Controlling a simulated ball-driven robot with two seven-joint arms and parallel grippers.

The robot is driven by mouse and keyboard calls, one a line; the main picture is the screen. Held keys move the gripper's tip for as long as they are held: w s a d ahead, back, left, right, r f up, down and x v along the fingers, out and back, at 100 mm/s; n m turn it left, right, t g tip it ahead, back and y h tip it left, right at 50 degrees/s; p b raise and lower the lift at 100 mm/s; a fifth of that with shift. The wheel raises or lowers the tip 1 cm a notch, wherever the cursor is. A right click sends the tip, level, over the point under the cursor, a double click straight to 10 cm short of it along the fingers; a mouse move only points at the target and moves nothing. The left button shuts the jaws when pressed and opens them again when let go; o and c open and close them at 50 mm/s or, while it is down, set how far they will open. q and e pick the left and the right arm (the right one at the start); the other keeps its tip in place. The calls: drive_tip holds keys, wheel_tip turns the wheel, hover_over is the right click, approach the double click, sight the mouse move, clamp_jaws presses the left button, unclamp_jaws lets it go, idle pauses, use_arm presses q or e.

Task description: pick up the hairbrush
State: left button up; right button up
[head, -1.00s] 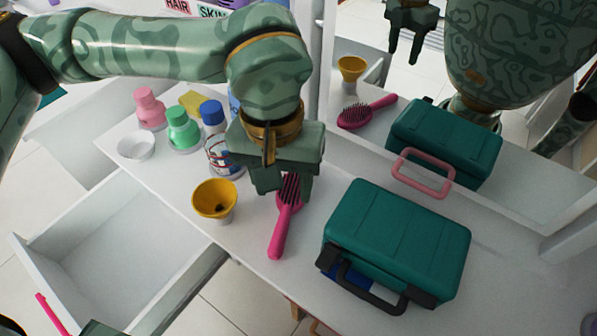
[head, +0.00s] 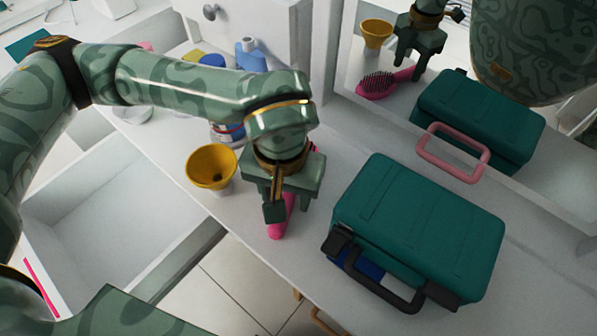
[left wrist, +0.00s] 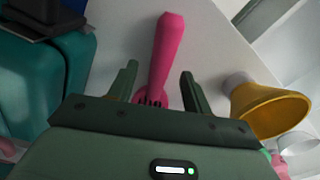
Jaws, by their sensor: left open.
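The pink hairbrush lies on the white shelf. In the head view its handle end (head: 276,230) shows below my left gripper (head: 285,208), which hides most of the rest. In the left wrist view the hairbrush (left wrist: 167,50) runs between the two fingers of my left gripper (left wrist: 158,85), handle pointing away and bristles near the palm. The fingers are open, one on each side, with gaps to the handle. My right gripper is not seen directly.
A teal case (head: 420,225) with a dark handle stands right of the gripper. A yellow cup (head: 211,167) stands close to the left. Bottles, including a blue-capped one (head: 212,60), stand behind my arm. A mirror behind reflects case, brush and gripper. An open drawer (head: 110,215) is at left.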

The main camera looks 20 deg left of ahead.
use_arm(q)
drive_tip(key=shift+f, duration=0.85)
drive_tip(key=shift+r, duration=0.1)
clamp_jaws()
